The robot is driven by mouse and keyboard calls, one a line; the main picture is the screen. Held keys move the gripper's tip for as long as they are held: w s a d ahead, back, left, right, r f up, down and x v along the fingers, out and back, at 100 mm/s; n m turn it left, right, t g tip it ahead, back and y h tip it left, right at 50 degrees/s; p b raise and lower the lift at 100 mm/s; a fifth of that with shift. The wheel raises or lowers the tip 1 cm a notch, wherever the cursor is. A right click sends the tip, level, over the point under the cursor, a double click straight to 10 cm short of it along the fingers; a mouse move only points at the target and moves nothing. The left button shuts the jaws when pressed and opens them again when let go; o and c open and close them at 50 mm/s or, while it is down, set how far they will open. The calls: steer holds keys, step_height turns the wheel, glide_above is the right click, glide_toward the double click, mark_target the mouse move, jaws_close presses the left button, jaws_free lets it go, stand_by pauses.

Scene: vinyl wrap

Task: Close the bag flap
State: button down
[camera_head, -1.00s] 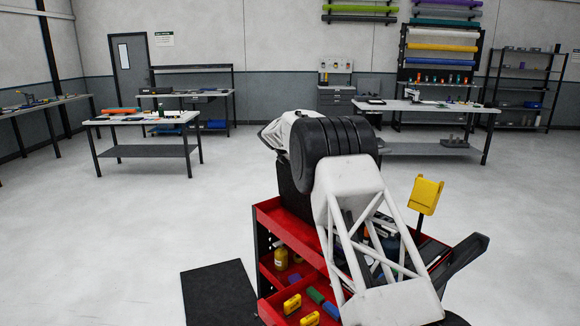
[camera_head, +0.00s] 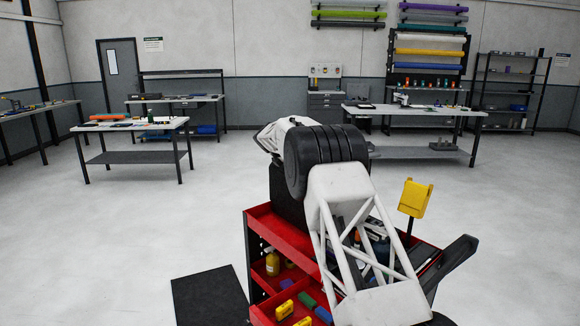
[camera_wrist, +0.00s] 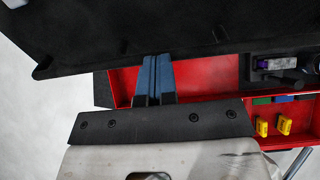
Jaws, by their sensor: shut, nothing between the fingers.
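I cannot clearly make out a bag or its flap in either view. My gripper (camera_wrist: 154,78) shows in the wrist view with its two blue fingers together and nothing between them. A large dark panel (camera_wrist: 140,30) fills the top of the wrist view, just beyond the fingertips. I cannot tell whether it is the bag, or whether the fingertips touch it. In the head view my arm crosses the middle and my gripper cannot be made out.
A red tool cart (camera_head: 287,233) stands below my arm, with a yellow bottle (camera_head: 273,263) and yellow tools (camera_head: 284,309). A black mat (camera_head: 210,297) lies left. Worktables (camera_head: 135,157) and a bench (camera_head: 425,153) stand farther back. Open floor lies between.

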steer(key=a+f+v, duration=0.1)
steer(key=v, duration=1.2)
steer(key=shift+s, duration=0.35)
